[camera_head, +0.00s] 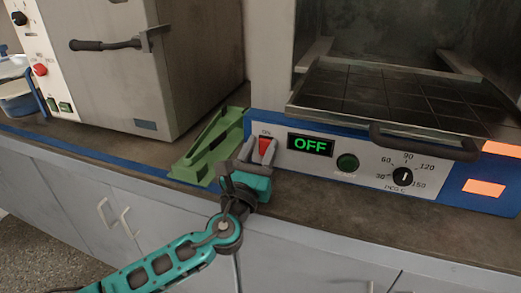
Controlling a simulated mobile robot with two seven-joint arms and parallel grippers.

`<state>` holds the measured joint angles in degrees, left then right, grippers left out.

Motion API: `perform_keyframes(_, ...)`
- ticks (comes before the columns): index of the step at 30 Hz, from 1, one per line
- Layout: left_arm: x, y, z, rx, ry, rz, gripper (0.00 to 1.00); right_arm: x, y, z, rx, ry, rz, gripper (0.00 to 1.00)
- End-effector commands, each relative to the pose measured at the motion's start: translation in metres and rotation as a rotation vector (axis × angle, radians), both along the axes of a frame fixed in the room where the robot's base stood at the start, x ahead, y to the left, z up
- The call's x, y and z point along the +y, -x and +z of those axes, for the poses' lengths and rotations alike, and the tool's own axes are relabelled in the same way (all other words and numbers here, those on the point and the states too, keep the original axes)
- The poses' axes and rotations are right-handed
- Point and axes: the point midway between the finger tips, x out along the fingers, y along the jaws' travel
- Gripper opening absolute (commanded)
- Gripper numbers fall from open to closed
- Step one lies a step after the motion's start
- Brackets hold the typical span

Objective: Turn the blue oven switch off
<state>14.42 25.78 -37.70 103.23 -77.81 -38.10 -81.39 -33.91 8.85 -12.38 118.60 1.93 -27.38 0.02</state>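The blue oven (466,192) stands at the right on the counter, with a white control panel along its lower front. Its display (311,145) reads OFF in green letters. A red switch (264,146) is at the left end of this panel, left of the display. My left gripper (259,150) is at the switch, its grey fingers apart with the red switch showing between them. I cannot tell whether a finger touches it. The fingers partly hide the switch's surround. My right gripper is not in view.
A dark handle (424,140) juts out above the dial. A green holder (209,146) stands left of the switch, beside a grey oven (150,65). The counter front is clear.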

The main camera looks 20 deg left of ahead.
Motion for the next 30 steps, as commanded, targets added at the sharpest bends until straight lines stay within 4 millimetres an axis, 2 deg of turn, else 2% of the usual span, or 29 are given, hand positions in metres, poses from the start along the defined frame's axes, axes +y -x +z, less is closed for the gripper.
perform_keyframes(4,0.0,0.0,0.0,0.0,0.0,-0.001,0.53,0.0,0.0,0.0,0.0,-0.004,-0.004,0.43)
perform_keyframes(14,0.0,0.007,-0.003,0.003,0.0,-0.002,0.53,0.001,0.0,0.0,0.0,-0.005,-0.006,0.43)
perform_keyframes(17,0.0,0.02,-0.008,0.004,0.0,-0.003,0.53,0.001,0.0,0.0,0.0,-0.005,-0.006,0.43)
perform_keyframes(24,0.002,0.069,-0.024,0.006,-0.001,-0.002,0.53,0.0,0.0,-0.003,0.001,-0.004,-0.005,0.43)
perform_keyframes(30,0.003,0.104,-0.033,0.004,0.0,-0.002,0.53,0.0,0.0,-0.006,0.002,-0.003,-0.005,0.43)
